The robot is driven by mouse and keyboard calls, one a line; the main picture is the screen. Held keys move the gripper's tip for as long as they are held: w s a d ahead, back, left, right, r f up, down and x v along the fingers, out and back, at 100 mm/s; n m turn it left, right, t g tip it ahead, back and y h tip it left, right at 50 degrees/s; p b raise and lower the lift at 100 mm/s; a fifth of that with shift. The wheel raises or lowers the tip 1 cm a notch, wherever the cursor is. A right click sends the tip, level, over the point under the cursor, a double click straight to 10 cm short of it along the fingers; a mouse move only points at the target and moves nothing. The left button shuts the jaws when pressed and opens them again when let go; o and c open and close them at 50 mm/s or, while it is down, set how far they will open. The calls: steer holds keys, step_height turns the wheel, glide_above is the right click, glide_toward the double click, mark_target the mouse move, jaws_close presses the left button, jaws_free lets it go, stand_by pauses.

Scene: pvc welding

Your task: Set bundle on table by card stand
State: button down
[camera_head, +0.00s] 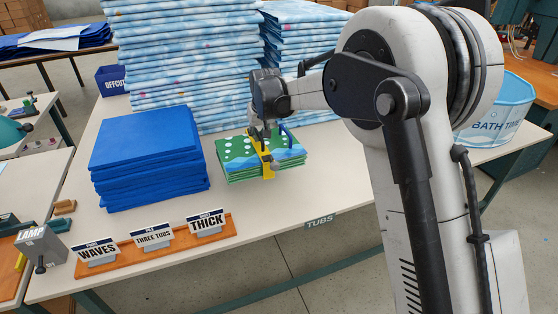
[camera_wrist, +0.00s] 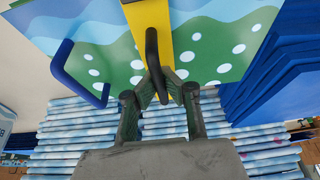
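The bundle (camera_head: 240,158) is a stack of green and blue sheets with white dots, bound by a yellow band (camera_head: 266,158). It is at the table's middle, right of the blue stack and behind the card stand (camera_head: 178,242); whether it touches the tabletop is hard to tell. My gripper (camera_head: 263,137) is directly over it. In the wrist view, the fingers of my gripper (camera_wrist: 162,88) close around a dark handle (camera_wrist: 153,50) on the yellow band. The bundle's top (camera_wrist: 205,50) fills the upper part there. The stand holds cards reading WAVES, THREE TUBS and THICK.
A blue stack (camera_head: 148,160) stands left of the bundle, close by. Tall piles of light blue patterned sheets (camera_head: 190,70) stand behind. A BATH TIME tub (camera_head: 497,112) is at right. The tabletop (camera_head: 310,195) is bare in front of the bundle.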

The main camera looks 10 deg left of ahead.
mark_target(292, 151)
steer(key=d+f, duration=0.2)
steer(key=d, duration=0.1)
steer(key=d+f, duration=0.2)
steer(key=d, duration=0.2)
steer(key=d+f, duration=0.2)
steer(key=d, duration=0.2)
steer(key=shift+s+f, duration=0.2)
steer(key=shift+s, duration=0.05)
steer(key=shift+f, duration=2)
steer(key=c, duration=2.4)
jaws_free()
steer(key=shift+f+b, duration=0.15)
steer(key=shift+b, duration=0.15)
steer(key=o, duration=0.5)
steer(key=v, duration=1.2)
steer(key=shift+s+p, duration=0.1)
steer(key=shift+p, duration=0.25)
steer(key=shift+d+r, duration=0.1)
steer(key=shift+r, duration=0.15)
